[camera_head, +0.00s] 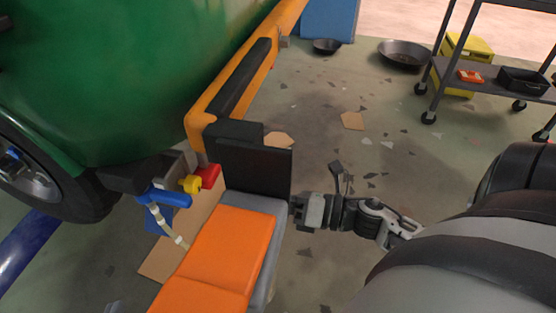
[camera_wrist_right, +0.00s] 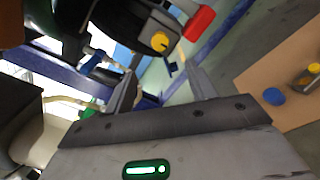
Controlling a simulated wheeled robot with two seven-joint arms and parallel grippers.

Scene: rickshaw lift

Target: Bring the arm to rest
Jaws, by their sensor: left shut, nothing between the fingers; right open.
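The grey wrist links run to the right. My right gripper (camera_wrist_right: 162,72) shows in the right wrist view, its two grey fingers apart with nothing held between them. Beyond them are a yellow knob (camera_wrist_right: 160,42), a red part (camera_wrist_right: 200,22) and a blue handle (camera_wrist_right: 90,62).
A green vehicle (camera_head: 130,80) with a wheel (camera_head: 35,165) stands at left. An orange lift bar (camera_head: 205,105) runs along it. A dark cart (camera_head: 490,75) and a metal pan (camera_head: 404,54) are at the far right. The floor between is mostly clear, with scattered scraps.

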